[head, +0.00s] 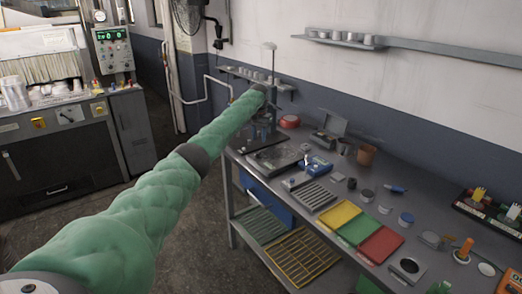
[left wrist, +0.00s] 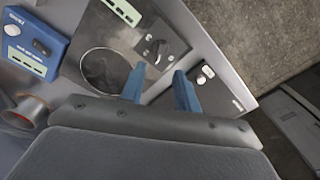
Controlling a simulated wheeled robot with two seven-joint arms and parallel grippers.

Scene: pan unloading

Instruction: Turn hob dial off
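The hob (head: 275,159) is a dark flat unit on the far left end of the grey bench. In the left wrist view, its round plate (left wrist: 105,75) is empty, and a dark dial (left wrist: 155,50) sits on the panel beside it. My left gripper (left wrist: 159,69) is open, with two blue fingers apart and nothing between them. Its fingertips show just below the dial panel in that view; I cannot tell their height above it. In the head view, my green left arm reaches to the bench's far left end, and the gripper is small and dark there. My right gripper is not in view.
A blue device (head: 317,165) stands beside the hob. A grey box with a white knob (left wrist: 203,75) lies on the other side, by the bench edge. A copper cup (head: 367,154) stands farther along. Yellow, green and red trays (head: 382,245) lie toward the right. A wall shelf (head: 430,45) hangs above.

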